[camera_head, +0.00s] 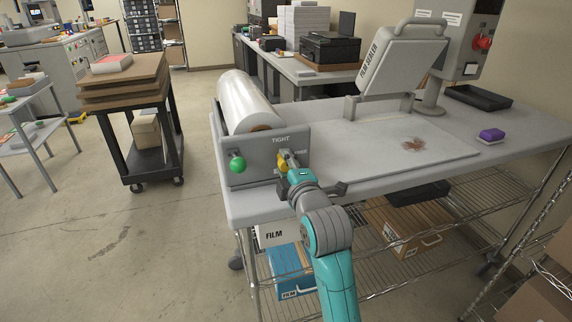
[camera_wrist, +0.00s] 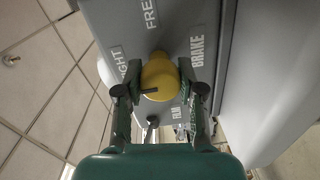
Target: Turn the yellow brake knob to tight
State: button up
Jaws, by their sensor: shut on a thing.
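The yellow brake knob (camera_head: 283,161) sits on the grey front panel of the film roll stand, below the word TIGHT. In the wrist view the yellow knob (camera_wrist: 161,72) is round, with a short dark mark near its lower edge. The words FREE, TIGHT and BRAKE stand on the panel around it; I cannot tell for certain which setting the mark points to. My gripper (camera_wrist: 160,89) is shut on the knob, one finger on each side. In the head view my gripper (camera_head: 288,172) partly covers the knob.
A green ball knob (camera_head: 237,164) sticks out of the panel (camera_head: 260,142) left of the yellow knob. The film roll (camera_head: 245,100) lies behind the panel. The sealer lid (camera_head: 400,62) stands raised on the table. A purple-topped block (camera_head: 491,135) lies at right.

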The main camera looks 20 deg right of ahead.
jog(key=o, duration=1.2)
jog(key=shift+c, duration=0.2)
jog(key=s, duration=1.2)
jog(key=shift+r, duration=0.2)
